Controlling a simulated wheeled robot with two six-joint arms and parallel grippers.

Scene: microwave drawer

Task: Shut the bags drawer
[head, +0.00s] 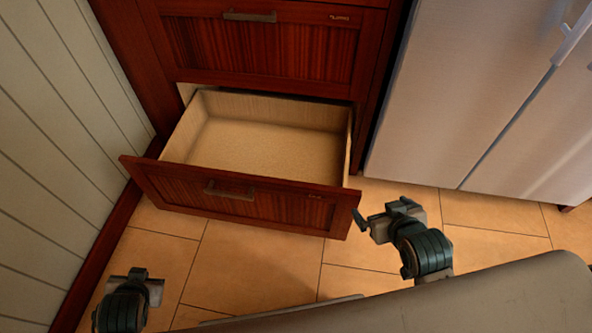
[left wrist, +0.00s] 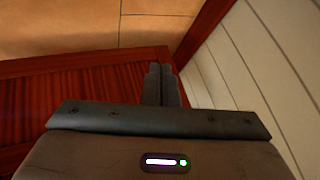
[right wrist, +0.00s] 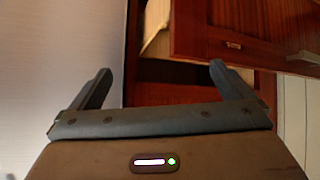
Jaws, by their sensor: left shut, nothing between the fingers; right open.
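The lower drawer (head: 270,140) is pulled out, and its pale inside is empty. Its red-brown front (head: 165,188) has a dark bar handle (head: 229,191) and a small label too small to read. The drawer front also shows in the right wrist view (right wrist: 255,35). My right gripper (head: 370,220) is open and empty, just off the right end of the drawer front; I cannot tell if it touches. My left gripper (head: 140,275) is shut and empty, low and in front of the drawer's left end. Its closed fingers show in the left wrist view (left wrist: 162,85).
A closed upper drawer (head: 255,50) with its own handle sits above. A pale fridge (head: 470,90) stands to the right. A panelled wall (head: 50,130) with a red-brown baseboard (head: 100,255) runs along the left. Tiled floor (head: 255,255) is clear in front of the drawer.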

